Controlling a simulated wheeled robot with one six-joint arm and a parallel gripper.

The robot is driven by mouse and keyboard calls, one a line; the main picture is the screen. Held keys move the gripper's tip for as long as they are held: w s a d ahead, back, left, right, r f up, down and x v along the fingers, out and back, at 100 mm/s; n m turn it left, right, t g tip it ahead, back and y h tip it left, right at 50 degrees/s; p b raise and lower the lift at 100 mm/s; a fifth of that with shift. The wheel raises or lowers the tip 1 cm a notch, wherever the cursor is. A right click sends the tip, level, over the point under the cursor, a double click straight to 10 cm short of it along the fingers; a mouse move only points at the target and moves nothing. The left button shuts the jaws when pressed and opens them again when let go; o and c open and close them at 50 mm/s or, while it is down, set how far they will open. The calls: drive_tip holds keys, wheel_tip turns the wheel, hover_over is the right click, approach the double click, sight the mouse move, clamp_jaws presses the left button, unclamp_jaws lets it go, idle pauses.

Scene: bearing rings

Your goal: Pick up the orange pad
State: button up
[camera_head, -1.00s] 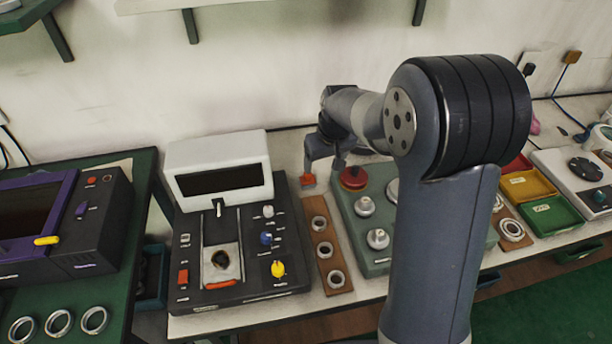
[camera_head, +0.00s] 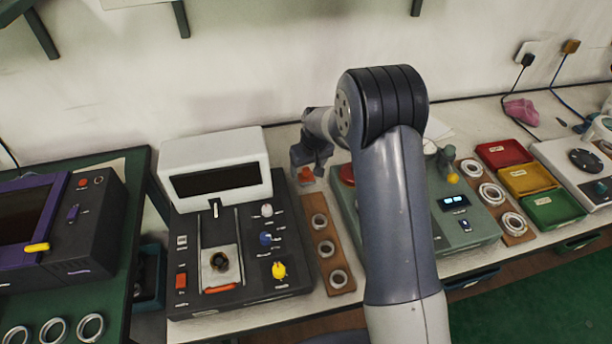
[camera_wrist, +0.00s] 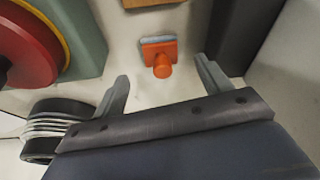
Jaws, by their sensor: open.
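The orange pad (camera_wrist: 160,50) shows in the wrist view as a small orange block with a round orange knob facing the camera and a grey strip along its far edge. It stands on the pale bench top. In the head view the orange pad (camera_head: 306,176) is a small patch just below my gripper (camera_head: 311,166). In the wrist view my gripper (camera_wrist: 162,80) is open, its two grey fingers apart with nothing between them. The pad is ahead of the fingertips, roughly centred between them. I cannot tell the height gap.
A black console (camera_head: 240,285) with a white screen box stands left of the pad. A brown ring board (camera_head: 328,245) lies in front of it. A green box with a red button (camera_wrist: 25,45) is close on the other side. Red, yellow and green trays (camera_head: 527,178) stand at right.

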sight(307, 170)
drive_tip(key=shift+p+x, duration=0.4)
drive_tip(key=shift+x, duration=1.55)
drive_tip(key=shift+a, duration=0.15)
drive_tip(key=shift+c, duration=0.5)
drive_tip(key=c, duration=0.9)
